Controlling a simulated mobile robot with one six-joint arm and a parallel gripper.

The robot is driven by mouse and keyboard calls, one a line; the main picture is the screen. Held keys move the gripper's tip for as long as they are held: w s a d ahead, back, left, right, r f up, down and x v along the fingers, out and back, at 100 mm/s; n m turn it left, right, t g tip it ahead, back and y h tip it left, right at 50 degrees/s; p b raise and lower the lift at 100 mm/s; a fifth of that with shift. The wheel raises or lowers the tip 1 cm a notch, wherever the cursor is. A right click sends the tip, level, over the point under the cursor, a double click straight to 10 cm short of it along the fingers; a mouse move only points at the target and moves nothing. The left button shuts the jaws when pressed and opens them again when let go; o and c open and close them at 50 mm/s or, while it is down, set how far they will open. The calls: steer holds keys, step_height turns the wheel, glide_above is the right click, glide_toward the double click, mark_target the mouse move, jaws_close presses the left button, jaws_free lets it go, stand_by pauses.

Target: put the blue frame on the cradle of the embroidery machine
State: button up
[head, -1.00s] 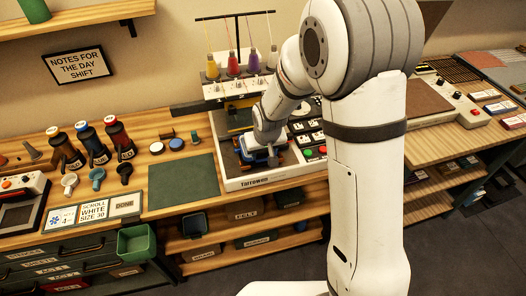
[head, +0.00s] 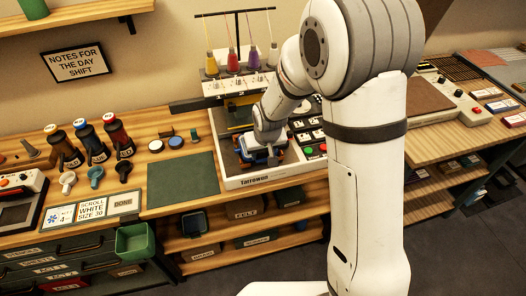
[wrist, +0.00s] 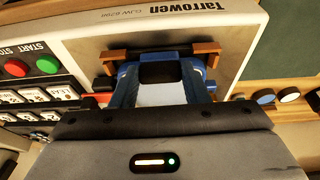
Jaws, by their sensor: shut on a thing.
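The embroidery machine (head: 228,180) stands on the bench, white with a dark bed. My gripper (head: 266,148) is low over this bed, shut on the blue frame (head: 283,154). In the wrist view the blue frame (wrist: 129,86), with pale cloth inside, lies between the brown end pieces of the cradle (wrist: 119,57). The frame looks level and at the cradle, but I cannot tell whether it bears on it. My gripper's body covers the near part of the frame, and its fingertips are mostly hidden.
A green mat (head: 183,181) lies left of the machine. Thread spools (head: 233,62) stand above it. A control panel with red and green buttons (wrist: 47,64) is beside the bed.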

steer(key=shift+f+b, duration=0.3)
steer(key=shift+f, duration=0.05)
steer(key=o, duration=1)
steer(key=shift+r, duration=0.1)
step_height(320, 180, up, 4)
steer(key=p, duration=0.2)
steer(key=shift+r+p, duration=0.2)
steer(key=shift+p, duration=0.1)
steer(key=shift+s+d+r, duration=0.25)
steer(key=shift+s+r, duration=0.25)
steer(key=shift+s, duration=0.5)
steer(key=shift+s+d+r, duration=0.3)
steer(key=shift+s+r, duration=0.2)
steer(key=shift+s, duration=0.45)
steer(key=shift+s+d+r, duration=0.25)
steer(key=shift+s+r, duration=0.25)
steer(key=shift+s, duration=0.5)
